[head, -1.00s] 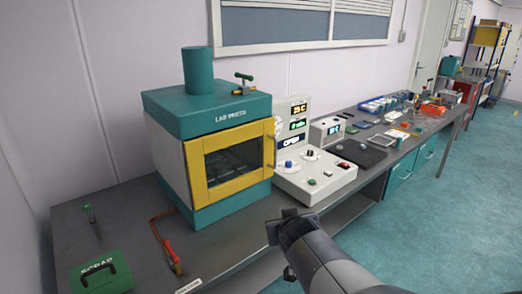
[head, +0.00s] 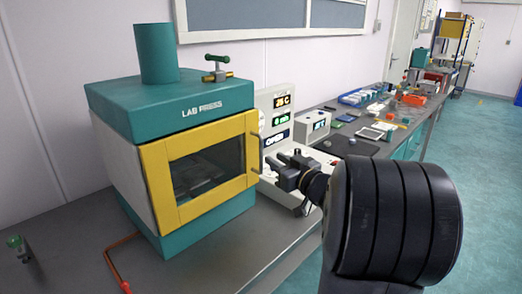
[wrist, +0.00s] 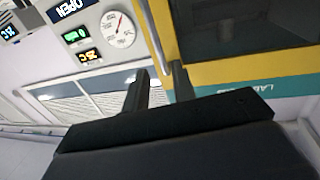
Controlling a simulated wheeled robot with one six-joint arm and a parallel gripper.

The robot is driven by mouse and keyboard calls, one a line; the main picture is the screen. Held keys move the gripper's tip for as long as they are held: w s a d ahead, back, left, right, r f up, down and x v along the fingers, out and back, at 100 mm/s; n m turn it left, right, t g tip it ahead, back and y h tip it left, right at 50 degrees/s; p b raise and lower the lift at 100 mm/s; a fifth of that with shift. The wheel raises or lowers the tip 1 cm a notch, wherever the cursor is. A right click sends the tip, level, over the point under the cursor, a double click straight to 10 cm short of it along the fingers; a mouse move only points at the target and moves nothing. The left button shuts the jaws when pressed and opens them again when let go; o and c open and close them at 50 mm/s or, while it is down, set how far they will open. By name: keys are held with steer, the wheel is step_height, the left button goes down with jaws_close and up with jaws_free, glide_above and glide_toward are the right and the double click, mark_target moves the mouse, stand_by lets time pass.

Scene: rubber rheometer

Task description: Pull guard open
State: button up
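The guard (head: 160,208) is a yellow-framed window door on the front of the teal and grey lab press (head: 120,88). It looks closed against the press. Its thin upright handle (head: 258,145) is on the right edge of the frame. My gripper (head: 268,170) is at that right edge, by the lower part of the handle. In the wrist view the two dark fingers of my gripper (wrist: 160,82) stand apart. The grey handle (wrist: 155,35) runs toward the gap between them. I cannot tell whether they touch it. The yellow guard frame (wrist: 187,40) is just beside one finger.
A control panel (head: 281,118) with lit displays, one reading OPEN, stands right of the press, close behind my gripper. A red-orange tool (head: 120,262) lies on the grey bench at front left. Several small items crowd the bench farther right.

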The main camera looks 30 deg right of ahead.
mark_target(262, 150)
steer(key=w, duration=0.2)
steer(key=w+a, duration=0.1)
steer(key=w, duration=0.5)
steer(key=shift+w+a, duration=0.1)
steer(key=shift+a, duration=0.05)
jaws_close()
